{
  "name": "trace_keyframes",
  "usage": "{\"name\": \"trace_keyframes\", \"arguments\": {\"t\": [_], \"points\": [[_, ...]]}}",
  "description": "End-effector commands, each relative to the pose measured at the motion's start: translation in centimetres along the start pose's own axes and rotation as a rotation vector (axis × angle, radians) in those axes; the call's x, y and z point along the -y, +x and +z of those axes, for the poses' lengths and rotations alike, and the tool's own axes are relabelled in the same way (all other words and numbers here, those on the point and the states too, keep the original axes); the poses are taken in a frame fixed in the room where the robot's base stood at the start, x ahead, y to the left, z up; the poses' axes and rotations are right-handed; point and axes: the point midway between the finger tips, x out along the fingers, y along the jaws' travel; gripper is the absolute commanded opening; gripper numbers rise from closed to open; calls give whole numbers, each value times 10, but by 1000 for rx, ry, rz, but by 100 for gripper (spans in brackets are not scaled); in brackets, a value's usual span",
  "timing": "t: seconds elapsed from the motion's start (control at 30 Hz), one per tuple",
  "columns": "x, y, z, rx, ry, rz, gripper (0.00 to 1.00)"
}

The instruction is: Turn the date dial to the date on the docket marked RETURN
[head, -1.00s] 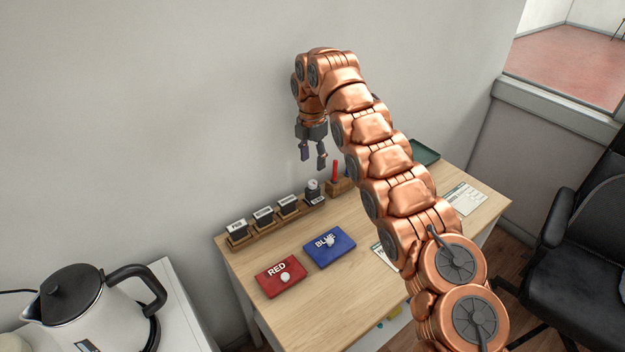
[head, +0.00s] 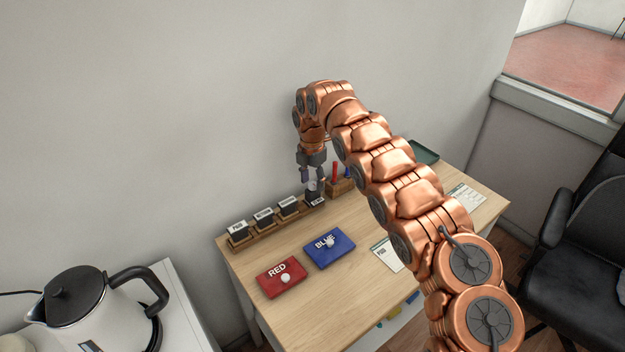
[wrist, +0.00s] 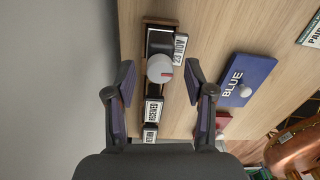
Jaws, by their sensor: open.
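In the head view, the dial stamp (head: 313,194) is partly hidden by my gripper (head: 313,179). My gripper is open, its two fingers on either side of the dial in the wrist view (wrist: 160,80), with nothing held. One docket (head: 386,254) lies by my arm and another paper (head: 466,196) lies at the right; I cannot read RETURN on either.
A wooden rack (head: 262,234) holds several labelled stamps along the wall. A red pad (head: 281,283) and a blue pad (head: 329,252) lie in front. A pen holder (head: 341,187) stands right of the dial; a green tray (head: 425,152) is behind. A kettle (head: 95,297) stands at left.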

Motion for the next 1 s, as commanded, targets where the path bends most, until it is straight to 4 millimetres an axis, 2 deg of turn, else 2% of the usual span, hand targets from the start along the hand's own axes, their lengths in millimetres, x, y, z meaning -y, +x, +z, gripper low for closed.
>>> {"name": "trace_keyframes", "arguments": {"t": [0.37, 0.87, 1.0], "points": [[0, 3, 0, 1, 0, 2, 54], [0, 3, 0, 1, 0, 1, 2], [0, 3, 0, 1, 1, 1, 0]]}}
